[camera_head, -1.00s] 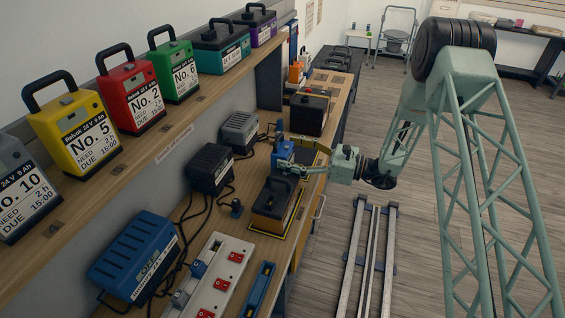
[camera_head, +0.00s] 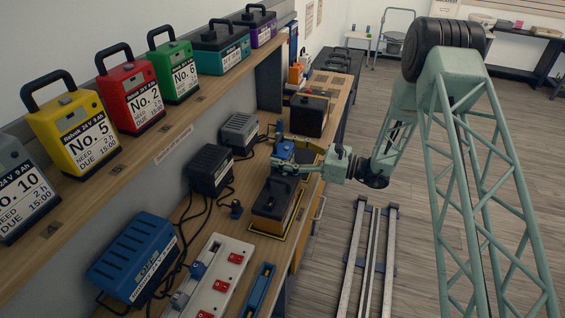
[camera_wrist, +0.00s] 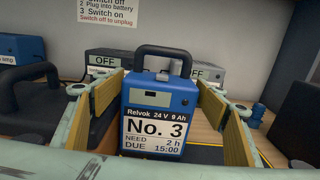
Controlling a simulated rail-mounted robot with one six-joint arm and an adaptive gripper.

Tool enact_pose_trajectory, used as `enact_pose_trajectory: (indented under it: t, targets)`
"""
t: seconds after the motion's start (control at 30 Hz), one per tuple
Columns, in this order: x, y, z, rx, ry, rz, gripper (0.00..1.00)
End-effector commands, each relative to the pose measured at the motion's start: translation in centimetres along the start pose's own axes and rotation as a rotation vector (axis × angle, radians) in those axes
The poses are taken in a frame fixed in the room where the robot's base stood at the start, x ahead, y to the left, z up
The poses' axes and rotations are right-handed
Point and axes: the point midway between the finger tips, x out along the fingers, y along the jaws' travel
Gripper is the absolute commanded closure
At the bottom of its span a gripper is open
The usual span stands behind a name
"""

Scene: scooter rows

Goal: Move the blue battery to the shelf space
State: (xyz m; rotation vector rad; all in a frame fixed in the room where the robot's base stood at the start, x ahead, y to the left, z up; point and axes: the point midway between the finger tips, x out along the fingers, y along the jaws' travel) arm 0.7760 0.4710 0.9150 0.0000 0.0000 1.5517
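The blue battery (camera_wrist: 160,108), labelled No. 3 with a black handle, stands upright in the middle of the wrist view. In the head view the blue battery (camera_head: 284,151) is small and partly hidden by my gripper (camera_head: 300,160) at the workbench. My gripper (camera_wrist: 162,95) has its two yellow-padded fingers on either side of the battery. A gap shows between the right pad and the battery's side; contact on the left cannot be told. The shelf (camera_head: 125,178) runs above the bench at the left. Which stretch of it is the named space is not clear.
Yellow (camera_head: 75,135), red (camera_head: 130,97) and green (camera_head: 175,73) batteries stand on the shelf with several others. Dark chargers (camera_head: 209,168) and a black-and-orange battery (camera_head: 275,205) sit on the bench. Floor rails (camera_head: 370,250) lie on open floor at the right.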

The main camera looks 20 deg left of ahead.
Motion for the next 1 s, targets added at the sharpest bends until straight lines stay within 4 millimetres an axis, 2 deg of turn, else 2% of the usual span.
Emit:
enact_pose_trajectory:
  t: [0.07,0.5,1.0]
  targets:
    - [0.0,0.0,0.0,0.000,0.000,0.000,0.42]
    - [0.0,-0.1,0.2,-0.002,-0.003,0.000,0.80]
    - [0.0,-0.1,1.0,-0.003,-0.003,0.000,0.80]
